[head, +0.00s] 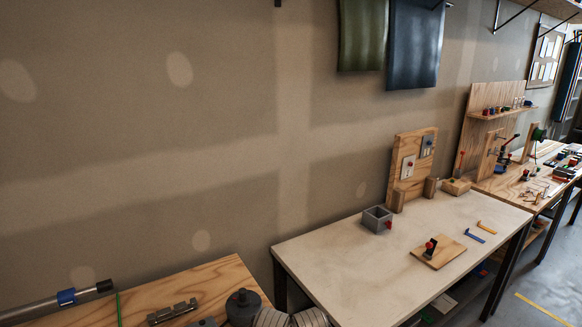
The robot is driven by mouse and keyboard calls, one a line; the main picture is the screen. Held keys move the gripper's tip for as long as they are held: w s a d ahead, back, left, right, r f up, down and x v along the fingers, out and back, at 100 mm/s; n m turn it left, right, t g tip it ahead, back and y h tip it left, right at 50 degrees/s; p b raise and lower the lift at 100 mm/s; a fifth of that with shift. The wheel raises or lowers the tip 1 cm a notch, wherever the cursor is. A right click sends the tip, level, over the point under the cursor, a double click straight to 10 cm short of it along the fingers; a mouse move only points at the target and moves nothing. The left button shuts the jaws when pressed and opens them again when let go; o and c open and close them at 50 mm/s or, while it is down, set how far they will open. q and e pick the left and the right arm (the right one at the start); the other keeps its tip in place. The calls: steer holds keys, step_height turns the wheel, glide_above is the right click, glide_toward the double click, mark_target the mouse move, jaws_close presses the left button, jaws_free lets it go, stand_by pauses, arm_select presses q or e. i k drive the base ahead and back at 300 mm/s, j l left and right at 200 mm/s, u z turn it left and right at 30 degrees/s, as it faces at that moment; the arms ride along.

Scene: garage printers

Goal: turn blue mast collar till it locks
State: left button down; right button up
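The blue mast collar (67,296) sits around a grey mast (28,308) that lies nearly level at the lower left, above the near wooden table. The mast has a black end piece (104,286) to the right of the collar. I cannot tell from this distance how far the collar is turned. Neither of my grippers shows in the head view.
The wooden table (215,275) holds a grey metal part (172,312) and a dark round lidded thing (243,306). A thin green upright line (118,308) stands near the mast's black end. A pale table (335,275) with a grey box (377,219) stands to the right.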

mark_target(65, 298)
steer(key=u, duration=1.75)
